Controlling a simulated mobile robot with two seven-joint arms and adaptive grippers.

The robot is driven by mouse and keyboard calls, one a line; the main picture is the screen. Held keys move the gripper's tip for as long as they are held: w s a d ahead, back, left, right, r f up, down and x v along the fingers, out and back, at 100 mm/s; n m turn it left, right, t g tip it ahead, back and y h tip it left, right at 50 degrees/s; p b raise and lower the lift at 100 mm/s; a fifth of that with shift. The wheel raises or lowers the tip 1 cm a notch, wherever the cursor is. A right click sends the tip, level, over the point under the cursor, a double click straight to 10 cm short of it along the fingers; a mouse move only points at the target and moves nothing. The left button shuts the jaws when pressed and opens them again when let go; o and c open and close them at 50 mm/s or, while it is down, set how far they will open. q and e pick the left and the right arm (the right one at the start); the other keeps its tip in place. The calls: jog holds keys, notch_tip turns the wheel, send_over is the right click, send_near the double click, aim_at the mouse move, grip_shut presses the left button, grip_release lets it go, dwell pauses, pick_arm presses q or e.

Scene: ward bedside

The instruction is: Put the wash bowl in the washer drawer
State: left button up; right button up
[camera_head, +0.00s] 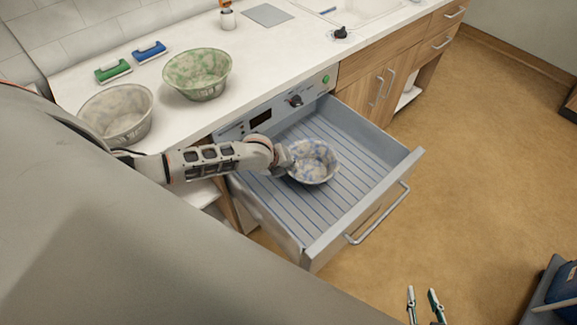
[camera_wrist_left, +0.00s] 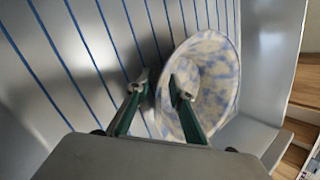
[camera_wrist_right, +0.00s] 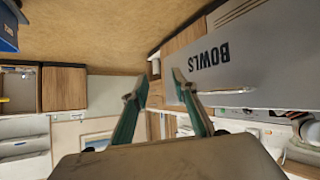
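The washer drawer (camera_head: 360,190) is pulled out, with a grey floor striped in blue. A blue-and-white mottled wash bowl (camera_head: 318,166) is inside it, towards the drawer's left part. It also shows in the left wrist view (camera_wrist_left: 215,85). My left gripper (camera_wrist_left: 158,88) is at the bowl's near rim, its fingers apart, one outside the rim and one over the inside. A clear gap shows between the fingertips. In the head view, my left gripper (camera_head: 286,160) partly covers the bowl's left side. My right gripper (camera_head: 424,293) is open and empty above the floor, away from the drawer.
On the counter (camera_head: 270,60) stand a green mottled bowl (camera_head: 197,75) and a greyish-beige bowl (camera_head: 116,115). A green brush (camera_head: 113,70) and a blue brush (camera_head: 149,52) lie behind them. The drawer front with its handle (camera_head: 378,215) juts over the floor.

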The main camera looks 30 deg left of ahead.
jog(key=shift+r, duration=0.1)
pick_arm(q)
jog(key=shift+s+r, duration=0.1)
jog(key=shift+r, duration=0.1)
jog(key=p+v, duration=0.2)
jog(key=v, duration=0.9)
jog(key=shift+r, duration=0.25)
pick_arm(e)
jog(key=shift+s+d+r+h, duration=0.2)
jog(key=shift+d+r+h, duration=0.1)
jog(key=shift+d+r, duration=0.25)
pick_arm(q)
jog(key=shift+s+a, duration=0.1)
pick_arm(e)
jog(key=shift+a, duration=0.1)
